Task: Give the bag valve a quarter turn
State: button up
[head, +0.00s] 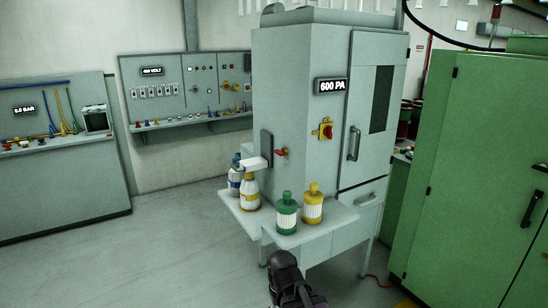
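A small red-handled fitting (282,153), which looks like a valve, is on the side of the grey cabinet labelled 600 PA (290,70). It is right of a dark upright plate (267,148) with a white spout-like block (255,164). I cannot tell its exact handle angle. The black end of my arm shows at the bottom centre, below and apart from the cabinet shelf. The gripper's fingers cannot be made out.
Shelves on the cabinet hold a green bottle (286,213), a yellow bottle (313,204), a white bottle (249,190) and a blue-topped bottle (235,178). A green cabinet (480,170) stands at right. Wall panels and a bench (60,190) are at left. The floor (150,255) at left is clear.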

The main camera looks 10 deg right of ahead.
aim_at(281, 153)
jog(key=u, duration=0.35)
jog(key=i, duration=1.65)
jog(key=u, duration=0.05)
